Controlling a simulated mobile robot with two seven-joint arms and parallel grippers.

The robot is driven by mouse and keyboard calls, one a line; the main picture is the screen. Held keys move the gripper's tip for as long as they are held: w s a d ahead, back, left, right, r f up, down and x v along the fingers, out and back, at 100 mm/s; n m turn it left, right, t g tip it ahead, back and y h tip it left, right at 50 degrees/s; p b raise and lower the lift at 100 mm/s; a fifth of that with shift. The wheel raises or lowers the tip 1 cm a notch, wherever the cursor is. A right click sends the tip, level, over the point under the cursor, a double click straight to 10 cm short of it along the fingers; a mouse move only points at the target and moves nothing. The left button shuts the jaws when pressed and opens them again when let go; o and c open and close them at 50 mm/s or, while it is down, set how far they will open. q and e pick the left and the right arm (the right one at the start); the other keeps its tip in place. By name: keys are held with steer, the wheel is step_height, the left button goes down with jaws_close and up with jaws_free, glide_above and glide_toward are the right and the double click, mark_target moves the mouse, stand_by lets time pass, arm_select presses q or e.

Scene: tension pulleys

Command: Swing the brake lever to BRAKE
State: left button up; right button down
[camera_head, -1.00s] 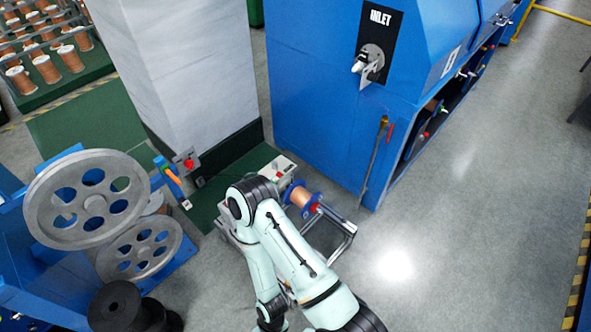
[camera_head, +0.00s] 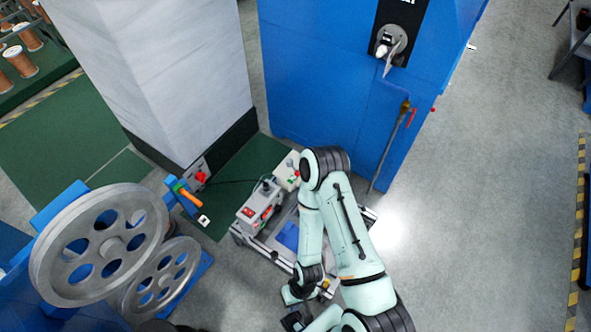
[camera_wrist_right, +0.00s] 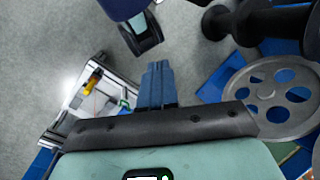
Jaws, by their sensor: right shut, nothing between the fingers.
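A lever with an orange handle (camera_head: 188,196) stands on a blue bracket beside the large grey pulley (camera_head: 100,245); it looks like the brake lever. A small white label (camera_head: 203,221) is near its lower end, too small to read. My right arm folds down, and its gripper (camera_head: 292,297) is low in the head view, right of the lever and well apart from it. In the right wrist view the dark fingers (camera_wrist_right: 157,84) are together and empty, over bare floor. The lever cannot be made out there. My left gripper is not in view.
A second grey pulley (camera_head: 162,280) sits below the first. A grey control box (camera_head: 258,205) on a metal frame stands between the lever and my right arm. A tall white column (camera_head: 165,75) and a blue machine (camera_head: 310,80) stand behind.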

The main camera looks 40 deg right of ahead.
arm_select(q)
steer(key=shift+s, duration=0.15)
arm_select(e)
steer(key=shift+s, duration=0.15)
